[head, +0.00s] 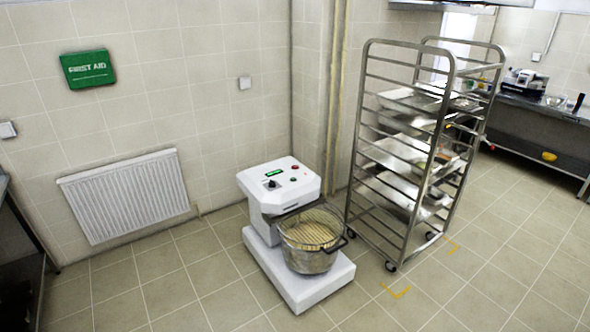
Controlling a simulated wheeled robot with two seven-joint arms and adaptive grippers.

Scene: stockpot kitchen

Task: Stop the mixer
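The white floor mixer (283,188) stands on the tiled floor near the middle of the head view. Its top panel carries a green-lit display (275,173), a black knob (271,184), a red button (295,168) and other small buttons. A metal bowl (311,240) with a wire guard over it sits on the mixer's white base. Something pale lies in the bowl; whether it is turning cannot be told from one frame. Neither of my grippers shows in the head view.
A wheeled steel rack (405,155) with trays stands close to the mixer's right. A radiator (125,196) and a green first aid box (88,69) are on the left wall. A steel counter (545,108) is at the far right. Floor in front is clear.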

